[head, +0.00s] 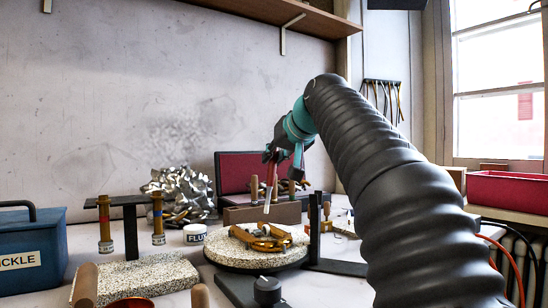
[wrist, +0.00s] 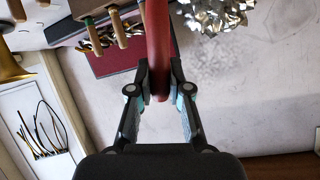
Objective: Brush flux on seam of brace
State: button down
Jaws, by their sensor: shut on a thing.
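My gripper (head: 274,158) is shut on the red handle of the flux brush (wrist: 158,45), which fills the space between its fingers (wrist: 160,88) in the wrist view. In the head view the brush (head: 268,192) hangs nearly upright, its pale end downward, over the turntable area. The brass brace work (head: 262,240) lies on the round speckled turntable (head: 235,258); its seam is too small to make out. The brush end appears above the brass, apart from it. The white flux jar (head: 195,234) stands left of the turntable; I cannot tell whether it is open.
A dark upright stand (head: 314,232) is close right of the turntable. Left are a speckled block (head: 140,279), a T-shaped rack (head: 130,228) and a blue pickle box (head: 28,255). A wooden holder (head: 262,214) and a red-lined case (head: 232,172) stand behind.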

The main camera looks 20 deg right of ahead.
jog(key=shift+r+p, duration=2.9)
jog(key=shift+r, duration=0.35)
jog(key=shift+f, duration=0.1)
